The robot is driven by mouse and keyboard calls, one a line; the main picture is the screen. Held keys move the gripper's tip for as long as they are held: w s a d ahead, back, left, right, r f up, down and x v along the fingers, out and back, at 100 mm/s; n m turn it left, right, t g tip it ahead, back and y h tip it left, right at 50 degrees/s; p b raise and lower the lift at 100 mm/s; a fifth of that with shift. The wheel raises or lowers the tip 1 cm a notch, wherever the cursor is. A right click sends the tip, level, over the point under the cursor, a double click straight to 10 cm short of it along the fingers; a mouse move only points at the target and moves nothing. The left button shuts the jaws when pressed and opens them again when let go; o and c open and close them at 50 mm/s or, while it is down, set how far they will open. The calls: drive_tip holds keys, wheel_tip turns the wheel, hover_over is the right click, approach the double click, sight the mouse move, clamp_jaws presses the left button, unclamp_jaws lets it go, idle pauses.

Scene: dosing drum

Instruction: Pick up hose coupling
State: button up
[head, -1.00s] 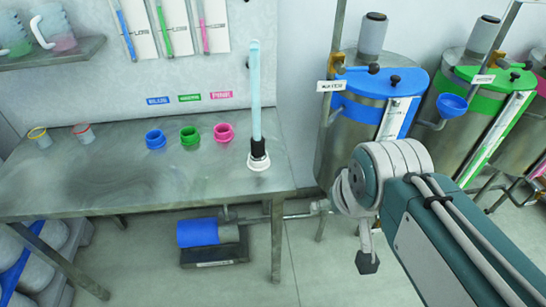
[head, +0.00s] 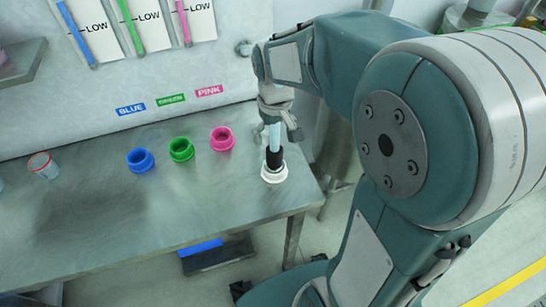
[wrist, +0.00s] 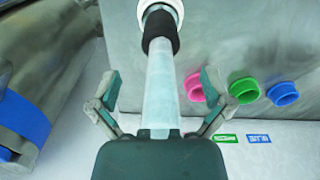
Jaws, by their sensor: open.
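A pale blue hose (head: 275,136) stands upright on the table, with a black collar (head: 274,158) at its lower end. The collar sits in a white ring fitting (head: 273,172). I cannot tell which of these parts is called the hose coupling. My gripper (head: 277,131) is above the collar, with its open fingers on either side of the hose. In the wrist view my gripper (wrist: 160,82) has a gap on both sides of the hose (wrist: 161,92); the black collar (wrist: 160,32) lies beyond the fingertips. The hose's upper end is hidden by my gripper.
Blue (head: 140,160), green (head: 181,149) and pink (head: 222,138) ring fittings stand left of the hose on the metal table (head: 210,210). A clear cup (head: 43,165) is farther left. The wall is close behind. The table's right edge is near the white fitting.

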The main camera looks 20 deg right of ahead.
sight(274, 148)
drive_tip(key=shift+d+f, duration=0.1)
drive_tip(key=shift+f, duration=0.85)
drive_tip(key=f, duration=0.5)
drive_tip(key=shift+s+a+f, duration=0.1)
drive_tip(key=shift+a+f, duration=0.1)
clamp_jaws()
